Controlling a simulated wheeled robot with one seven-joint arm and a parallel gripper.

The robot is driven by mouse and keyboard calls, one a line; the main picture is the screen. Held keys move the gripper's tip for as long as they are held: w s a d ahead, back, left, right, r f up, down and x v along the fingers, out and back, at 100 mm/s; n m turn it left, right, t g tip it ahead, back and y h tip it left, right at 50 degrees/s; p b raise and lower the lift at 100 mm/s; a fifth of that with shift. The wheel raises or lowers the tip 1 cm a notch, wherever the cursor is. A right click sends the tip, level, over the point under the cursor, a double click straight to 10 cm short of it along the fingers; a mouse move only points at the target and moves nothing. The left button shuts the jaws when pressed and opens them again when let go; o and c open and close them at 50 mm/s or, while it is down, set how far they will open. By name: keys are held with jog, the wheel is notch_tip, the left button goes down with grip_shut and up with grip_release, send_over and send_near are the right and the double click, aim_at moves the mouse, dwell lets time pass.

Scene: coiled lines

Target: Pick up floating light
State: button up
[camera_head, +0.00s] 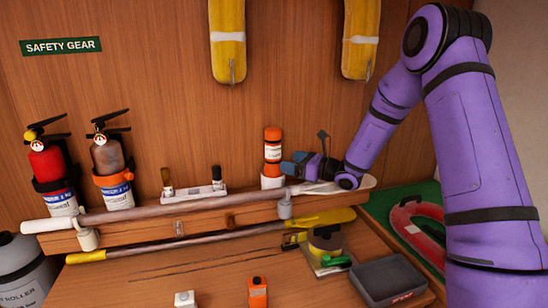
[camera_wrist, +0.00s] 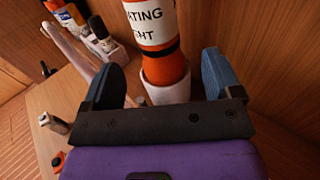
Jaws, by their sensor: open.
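The floating light (camera_head: 272,148) is an orange cylinder with a white label, standing upright in a white holder (camera_head: 271,181) on the shelf. In the wrist view the floating light (camera_wrist: 155,40) shows the label letters "ATING" and "HT", with its lower end in the white holder (camera_wrist: 165,92). My gripper (camera_head: 288,166) is just right of the light in the head view. In the wrist view my gripper (camera_wrist: 165,75) is open, with one blue finger on each side of the light. The fingers look apart from it. The light's top is cut off in the wrist view.
Two extinguishers, one red (camera_head: 47,162) and one grey (camera_head: 110,158), stand left. A small white rack (camera_head: 195,194) is nearer the light. A grey tray (camera_head: 388,281) lies below right.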

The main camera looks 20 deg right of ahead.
aim_at(273, 157)
jog(key=x, duration=0.7)
jog(key=shift+a, duration=0.2)
jog(key=shift+c, duration=0.4)
jog(key=shift+r, duration=0.1)
jog(key=c, duration=1.3)
